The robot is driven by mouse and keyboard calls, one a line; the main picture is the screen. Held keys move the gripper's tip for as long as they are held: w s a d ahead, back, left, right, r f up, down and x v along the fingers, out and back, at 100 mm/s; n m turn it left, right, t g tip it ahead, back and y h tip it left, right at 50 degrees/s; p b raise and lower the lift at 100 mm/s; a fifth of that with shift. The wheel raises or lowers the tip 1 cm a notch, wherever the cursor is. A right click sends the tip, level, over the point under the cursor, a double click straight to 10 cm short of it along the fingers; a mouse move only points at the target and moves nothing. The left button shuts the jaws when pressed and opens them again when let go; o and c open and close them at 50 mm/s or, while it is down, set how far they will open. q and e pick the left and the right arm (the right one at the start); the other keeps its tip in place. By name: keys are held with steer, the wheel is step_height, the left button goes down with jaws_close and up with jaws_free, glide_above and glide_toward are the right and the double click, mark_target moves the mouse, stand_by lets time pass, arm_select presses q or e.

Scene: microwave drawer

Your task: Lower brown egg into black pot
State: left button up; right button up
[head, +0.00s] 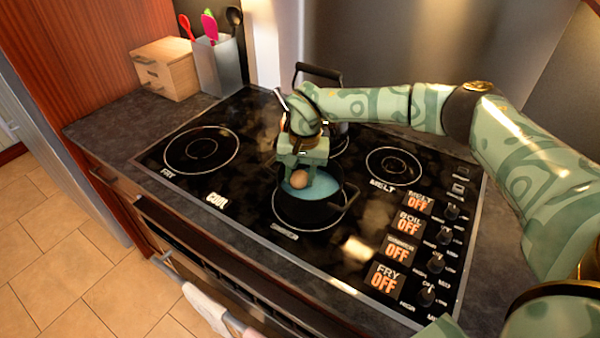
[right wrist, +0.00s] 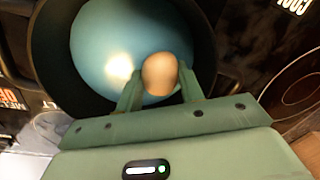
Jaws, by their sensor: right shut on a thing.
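The brown egg (head: 299,179) is held between the fingers of my right gripper (head: 297,170), over the black pot (head: 312,213). The pot stands on the front burner of the stovetop and holds blue liquid (head: 325,186). In the right wrist view, the egg (right wrist: 160,74) sits between the two green fingertips of my right gripper (right wrist: 160,88), in front of the blue liquid (right wrist: 110,45) and inside the outline of the pot's dark rim (right wrist: 50,60). I cannot tell whether the egg touches the liquid. My left gripper is not in view.
A kettle (head: 318,75) stands behind my right arm. A grey utensil holder (head: 219,65) and a wooden box (head: 166,68) stand at the back left. Burners at left (head: 201,149) and right (head: 393,166) are bare. Knobs and OFF labels line the stovetop's right side.

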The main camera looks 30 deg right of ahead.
mark_target(305, 176)
steer(key=shift+f+b, duration=0.35)
steer(key=shift+f, duration=0.4)
stand_by(0.4)
steer(key=o, duration=0.7)
steer(key=r, duration=0.5)
steer(key=r+p, duration=0.1)
steer(key=r, duration=0.4)
steer(key=d+r+p, duration=0.1)
steer(key=r, duration=0.5)
steer(key=shift+s+r, duration=0.1)
steer(key=shift+s, duration=0.2)
